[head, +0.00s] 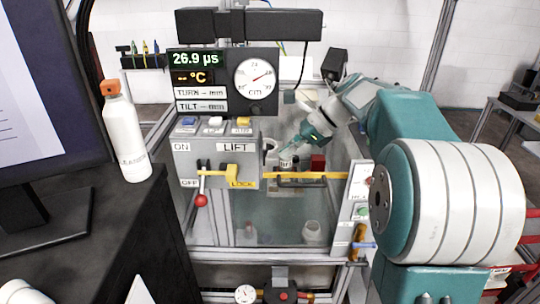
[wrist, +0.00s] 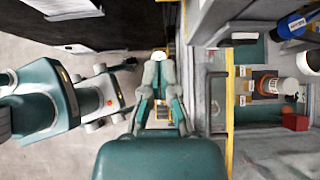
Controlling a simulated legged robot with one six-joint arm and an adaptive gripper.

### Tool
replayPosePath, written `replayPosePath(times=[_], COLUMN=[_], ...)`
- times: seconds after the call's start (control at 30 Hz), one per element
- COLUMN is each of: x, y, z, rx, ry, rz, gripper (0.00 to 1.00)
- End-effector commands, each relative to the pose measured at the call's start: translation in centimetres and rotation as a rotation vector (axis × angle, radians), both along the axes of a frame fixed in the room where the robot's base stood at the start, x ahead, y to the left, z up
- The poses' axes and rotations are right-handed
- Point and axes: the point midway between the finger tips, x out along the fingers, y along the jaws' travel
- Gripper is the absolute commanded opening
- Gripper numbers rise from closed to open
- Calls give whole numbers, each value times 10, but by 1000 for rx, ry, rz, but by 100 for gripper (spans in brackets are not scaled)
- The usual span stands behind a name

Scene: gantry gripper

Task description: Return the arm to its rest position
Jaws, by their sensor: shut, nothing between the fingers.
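My arm (head: 395,115) reaches in from the right of the head view and bends down toward the framed rig. My gripper (head: 288,156) is in front of the tank area, to the right of the grey control box. In the wrist view my gripper (wrist: 158,58) points away from the camera, with its fingers together and nothing between them. What lies straight beyond the fingertips is hard to make out.
The control box (head: 215,155) has switches, a red-knobbed lever and a yellow lock handle. A yellow bar (head: 310,176) crosses the rig close below my gripper. A white bottle (head: 125,135) stands on the dark desk at left. A red block (wrist: 295,122) shows at right.

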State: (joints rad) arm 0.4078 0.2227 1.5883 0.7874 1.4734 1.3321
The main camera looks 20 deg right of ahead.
Motion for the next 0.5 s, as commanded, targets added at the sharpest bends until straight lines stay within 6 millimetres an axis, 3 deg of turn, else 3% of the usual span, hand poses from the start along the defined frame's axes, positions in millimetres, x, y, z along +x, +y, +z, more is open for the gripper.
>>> replayPosePath(times=[0.13, 0.23, 0.5], x=[-1, -11, -83], y=[-3, 9, 49], z=[1, 3, -1], rx=[-3, -49, -379], ry=[-3, -39, -292], rz=[2, 46, 397], gripper=[0, 0, 0])
